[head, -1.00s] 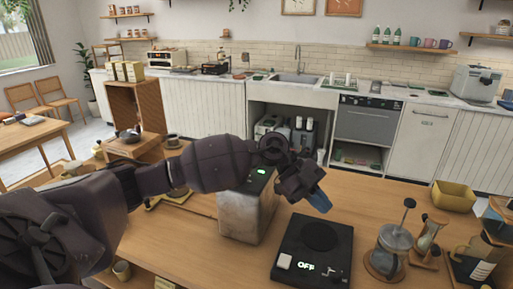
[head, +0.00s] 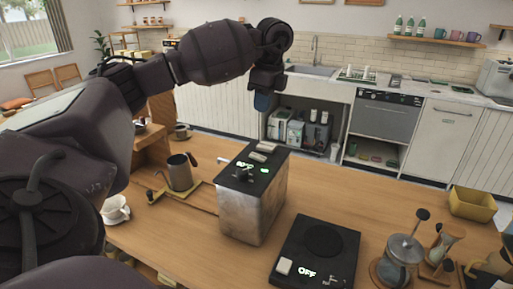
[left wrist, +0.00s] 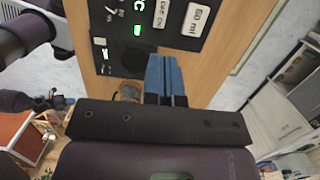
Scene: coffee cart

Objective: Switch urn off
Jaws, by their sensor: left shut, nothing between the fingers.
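The urn (head: 254,205) is a brushed metal box with a black top panel (head: 262,172) on the wooden counter. The panel shows a lit green display, a small green light, a knob and pale labelled buttons. My left gripper (head: 262,102) is raised above the urn, its blue fingers pointing down, shut and empty. I see no contact in the head view. My right gripper is not in view.
A black appliance (head: 316,252) reading "OFF" sits right of the urn. A grey pitcher (head: 180,172) stands left. Counter behind the black appliance is clear.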

